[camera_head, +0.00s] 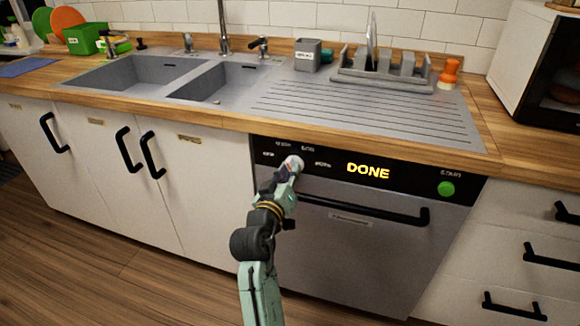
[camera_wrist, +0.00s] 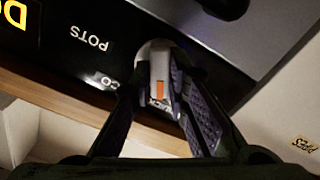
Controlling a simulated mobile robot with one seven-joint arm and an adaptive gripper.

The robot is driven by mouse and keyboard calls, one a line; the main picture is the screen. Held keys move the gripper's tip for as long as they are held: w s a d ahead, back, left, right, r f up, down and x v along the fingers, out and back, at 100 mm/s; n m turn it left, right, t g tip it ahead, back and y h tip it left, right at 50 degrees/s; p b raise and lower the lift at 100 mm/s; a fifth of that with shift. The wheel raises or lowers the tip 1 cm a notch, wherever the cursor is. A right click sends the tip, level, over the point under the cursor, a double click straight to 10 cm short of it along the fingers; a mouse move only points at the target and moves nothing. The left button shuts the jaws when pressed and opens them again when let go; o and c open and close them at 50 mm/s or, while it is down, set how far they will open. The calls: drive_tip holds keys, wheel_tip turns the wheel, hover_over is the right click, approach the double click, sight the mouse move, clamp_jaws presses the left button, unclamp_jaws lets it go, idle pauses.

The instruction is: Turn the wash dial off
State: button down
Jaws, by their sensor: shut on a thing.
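The wash dial (camera_head: 294,163) is a round pale knob on the black control panel of the dishwasher (camera_head: 345,262). In the wrist view the dial (camera_wrist: 155,58) shows an orange pointer mark between my fingers. My gripper (camera_head: 289,170) is at the dial, and its two fingers (camera_wrist: 156,92) are closed against the dial's sides. The word "POTS" is printed beside the dial; other labels around it are partly hidden or too small to read. The panel display (camera_head: 368,171) reads "DONE" in yellow.
A green start button (camera_head: 446,189) is at the panel's right end. The dishwasher's black handle bar (camera_head: 365,209) runs below the panel. The wooden counter edge (camera_head: 225,123) overhangs above. White cupboards (camera_head: 90,150) with black handles stand to the left, with open floor in front.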

drive_tip(key=n+p, duration=0.3)
drive_tip(key=n, duration=0.2)
drive_tip(key=shift+r+n+p, duration=0.2)
drive_tip(key=shift+n+p, duration=0.1)
drive_tip(key=shift+p, duration=0.1)
drive_tip(key=shift+f+n+p, duration=0.1)
drive_tip(key=shift+n+p, duration=1.1)
drive_tip(key=shift+n, duration=0.6)
drive_tip(key=c, duration=1.6)
unclamp_jaws()
drive_tip(key=shift+f, duration=0.1)
drive_tip(key=shift+o, duration=0.2)
drive_tip(key=v, duration=1.2)
